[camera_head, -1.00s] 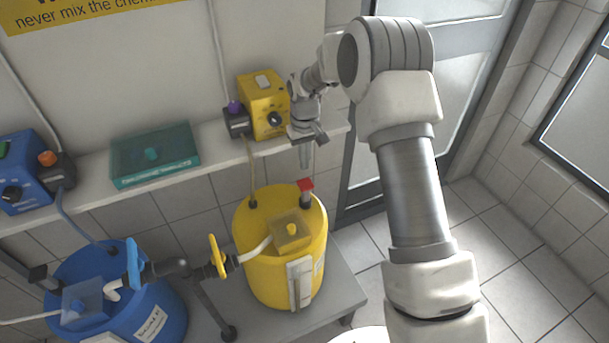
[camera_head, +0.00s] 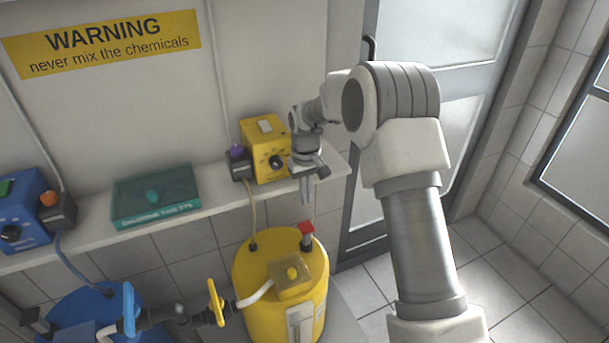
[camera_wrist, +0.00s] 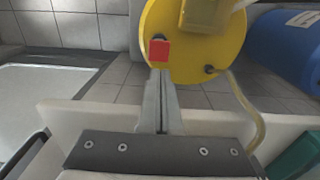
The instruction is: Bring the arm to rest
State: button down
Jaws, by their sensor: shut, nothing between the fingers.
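My gripper (camera_head: 306,191) points down in front of the right end of the wall shelf, above the yellow drum (camera_head: 258,262). Its fingers are together and hold nothing. In the head view a red cap (camera_head: 306,228) on the drum's top lies just below the fingertips, with a small gap. In the wrist view my gripper (camera_wrist: 160,75) is shut, and the red cap (camera_wrist: 159,51) shows just beyond its tips. My arm rises on the right side of the head view and bends over toward the shelf.
A yellow pump box (camera_head: 266,150) stands on the shelf (camera_head: 218,190) beside my gripper. A teal box (camera_head: 155,197) and a blue pump box (camera_head: 22,208) are further left. A blue drum (camera_head: 75,312) stands at lower left. A door is at right; the tiled floor (camera_head: 510,270) there is clear.

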jog(key=s+d+r+m+t, duration=0.1)
jog(key=s+d+r, duration=0.3)
jog(key=s+r, duration=0.45)
jog(key=s+d+r+m+t, duration=0.1)
jog(key=s+d+r+t, duration=0.3)
jog(key=r, duration=0.8)
jog(key=s+d+r+m, duration=0.1)
jog(key=s+d, duration=0.1)
jog(key=s, duration=0.8)
jog(key=s+d+r+m, duration=0.1)
jog(key=s+d, duration=0.1)
jog(key=s, duration=0.9)
jog(key=shift+r+m+t, duration=0.2)
jog(key=shift+m+t, duration=0.1)
